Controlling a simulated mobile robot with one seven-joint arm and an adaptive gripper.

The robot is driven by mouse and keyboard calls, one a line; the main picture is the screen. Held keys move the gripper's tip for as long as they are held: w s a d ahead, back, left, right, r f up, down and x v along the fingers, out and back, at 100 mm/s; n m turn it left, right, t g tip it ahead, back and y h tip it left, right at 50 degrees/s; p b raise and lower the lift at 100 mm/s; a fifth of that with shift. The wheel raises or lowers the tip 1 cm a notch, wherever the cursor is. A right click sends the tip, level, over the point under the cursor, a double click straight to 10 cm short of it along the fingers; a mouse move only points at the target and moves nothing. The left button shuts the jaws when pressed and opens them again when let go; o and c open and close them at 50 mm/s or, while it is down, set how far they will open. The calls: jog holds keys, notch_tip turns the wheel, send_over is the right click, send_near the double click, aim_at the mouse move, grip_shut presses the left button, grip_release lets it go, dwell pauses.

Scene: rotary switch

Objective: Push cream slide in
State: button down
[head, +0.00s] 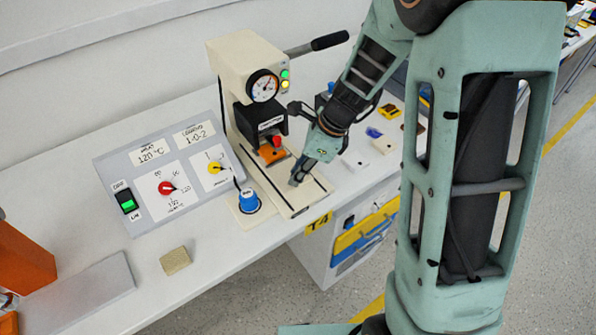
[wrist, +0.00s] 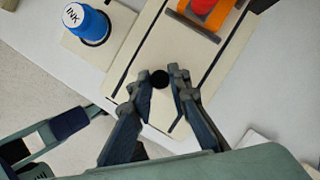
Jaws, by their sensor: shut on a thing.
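The cream slide (head: 286,194) sticks out of the front of the cream press (head: 231,55), lying between dark rails on the base. In the wrist view the slide (wrist: 163,50) runs up the picture, with a round black knob (wrist: 160,79) near its front end. My gripper (head: 294,183) is down at this front end. The wrist view shows my gripper's fingers (wrist: 159,84) on both sides of the knob, closed on it. An orange fixture (head: 270,156) with a red piece (head: 277,141) sits on the slide's inner part, under the press head. The fingers hide the knob in the head view.
A blue ink pot (head: 248,200) stands on a cream pad just left of the slide. A grey control panel (head: 165,180) is further left. A tan block (head: 175,260) lies at the front. Small coloured pieces (head: 390,111) lie right of my gripper. The press lever (head: 328,41) extends right.

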aim_at(283, 170)
jog(key=shift+w+a+r+p, duration=0.1)
jog(key=shift+w+a+p, duration=0.4)
jog(key=shift+w, duration=0.45)
jog(key=shift+w+a+p, duration=0.3)
jog(key=shift+w+a, duration=0.4)
jog(key=shift+w, duration=0.2)
jog(key=c, duration=1.8)
grip_release()
jog(key=shift+a, duration=0.1)
jog(key=v, duration=1.2)
